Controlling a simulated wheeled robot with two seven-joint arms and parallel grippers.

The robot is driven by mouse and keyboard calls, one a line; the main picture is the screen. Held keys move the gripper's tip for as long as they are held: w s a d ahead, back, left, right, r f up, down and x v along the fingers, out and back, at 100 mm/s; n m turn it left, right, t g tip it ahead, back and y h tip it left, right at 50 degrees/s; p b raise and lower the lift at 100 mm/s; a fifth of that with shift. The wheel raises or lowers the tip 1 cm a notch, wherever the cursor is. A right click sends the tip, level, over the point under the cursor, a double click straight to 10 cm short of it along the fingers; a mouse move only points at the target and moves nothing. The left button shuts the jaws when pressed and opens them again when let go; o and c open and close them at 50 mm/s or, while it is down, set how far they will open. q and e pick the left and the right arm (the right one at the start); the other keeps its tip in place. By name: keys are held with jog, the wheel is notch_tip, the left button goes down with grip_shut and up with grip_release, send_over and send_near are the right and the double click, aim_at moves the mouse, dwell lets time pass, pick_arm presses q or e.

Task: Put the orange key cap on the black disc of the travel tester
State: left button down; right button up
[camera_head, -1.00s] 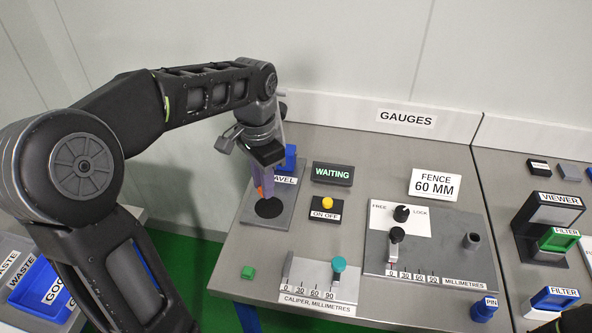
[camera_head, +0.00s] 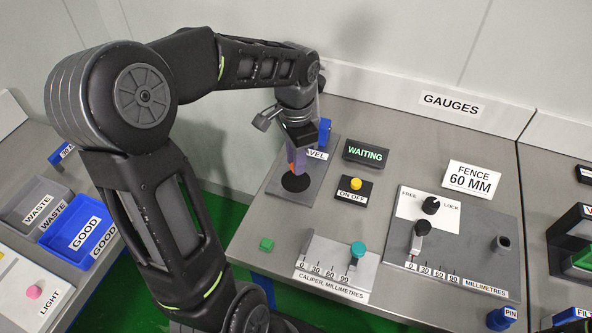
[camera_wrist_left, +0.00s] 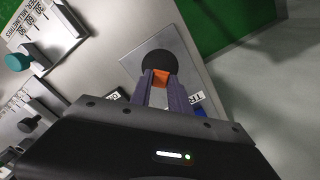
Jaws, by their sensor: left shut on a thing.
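The travel tester is a grey plate (camera_head: 278,181) at the back left of the gauges table, with a black disc (camera_head: 296,183) on it. My left gripper (camera_head: 294,168) is over the disc with its purple fingers pointing down. It is shut on the orange key cap (camera_wrist_left: 160,78), which shows between the fingertips in the left wrist view. There the cap overlaps the near edge of the black disc (camera_wrist_left: 159,61). I cannot tell whether the cap touches the disc. The fingers hide most of the cap in the head view. My right gripper is not in view.
A display reading WAITING (camera_head: 366,153) and a yellow ON OFF button (camera_head: 356,184) stand right of the tester. The fence gauge (camera_head: 452,240) is further right. Blue and grey bins are at the left.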

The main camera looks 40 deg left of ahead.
aim_at(296, 181)
pick_arm(q)
jog(key=shift+f, duration=0.3)
jog(key=shift+f, duration=1.85)
jog(key=shift+f, duration=0.1)
jog(key=shift+f, duration=0.15)
jog(key=c, duration=1.2)
grip_release()
jog(key=shift+c, duration=0.2)
notch_tip(296, 181, up, 12)
jog(key=shift+r, duration=0.25)
